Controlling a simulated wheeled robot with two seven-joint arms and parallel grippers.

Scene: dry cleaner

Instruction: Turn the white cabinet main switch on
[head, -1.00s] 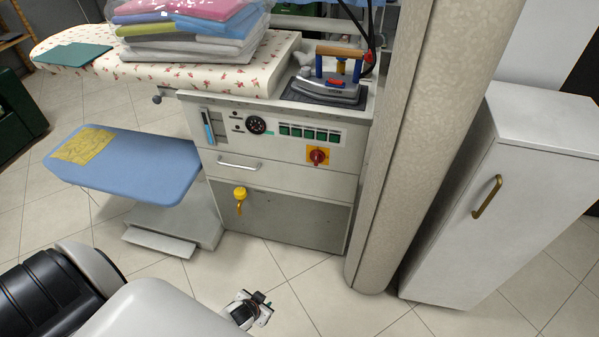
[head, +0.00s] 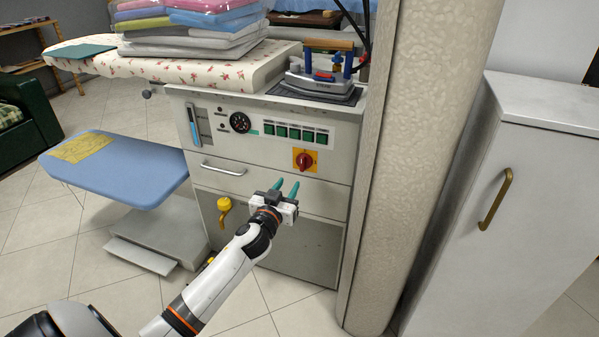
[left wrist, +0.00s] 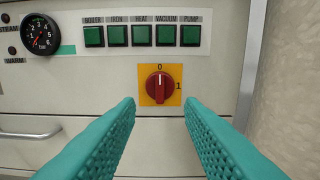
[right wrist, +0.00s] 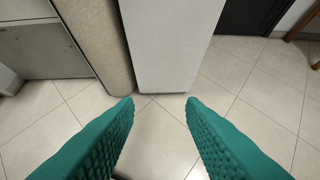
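The main switch (head: 304,161) is a red rotary knob on a yellow-orange plate, on the front of the white cabinet (head: 262,150). In the left wrist view the knob (left wrist: 160,87) stands with its grip upright, in line with the 0 mark at the top; a 1 is marked at the right. My left gripper (head: 285,187) is open and empty, in front of the cabinet and a little below the knob. In the left wrist view its teal fingers (left wrist: 160,108) flank the knob from below, apart from it. My right gripper (right wrist: 160,103) is open and empty above the floor.
Green buttons (head: 295,132) and a gauge (head: 240,122) sit left of and above the switch. An iron (head: 322,78) rests on top. A pillar (head: 415,150) stands close on the right, beside a white locker (head: 500,210). A yellow valve handle (head: 225,206) sticks out low.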

